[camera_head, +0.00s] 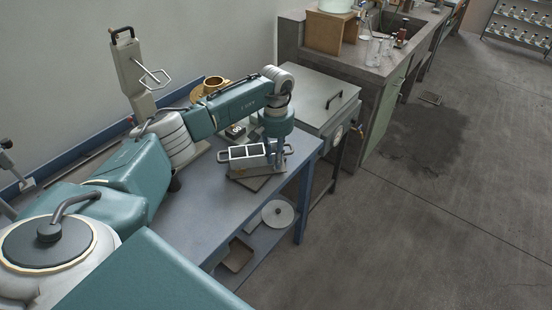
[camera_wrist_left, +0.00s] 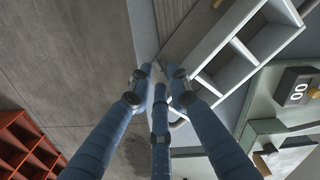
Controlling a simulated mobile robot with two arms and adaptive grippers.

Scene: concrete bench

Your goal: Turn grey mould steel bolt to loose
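A grey steel mould (camera_head: 248,151) with open square compartments and side handles sits on a base plate on the blue-grey bench (camera_head: 205,205). In the left wrist view the mould (camera_wrist_left: 232,58) fills the upper right. My left gripper (camera_head: 279,160) points down at the mould's right end, close beside it. In the left wrist view its three blue fingers (camera_wrist_left: 158,80) converge near the mould's end and a curved metal handle. I cannot make out the bolt, which the fingertips may hide. Whether the fingers grip anything is unclear. My right gripper is out of view.
A device with a digital display (camera_head: 236,131) stands behind the mould, and it shows in the left wrist view (camera_wrist_left: 297,92). A brass-coloured pot (camera_head: 213,85) is further back. A grey lidded tank (camera_head: 318,92) stands to the right. A round disc (camera_head: 278,213) lies on the lower shelf.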

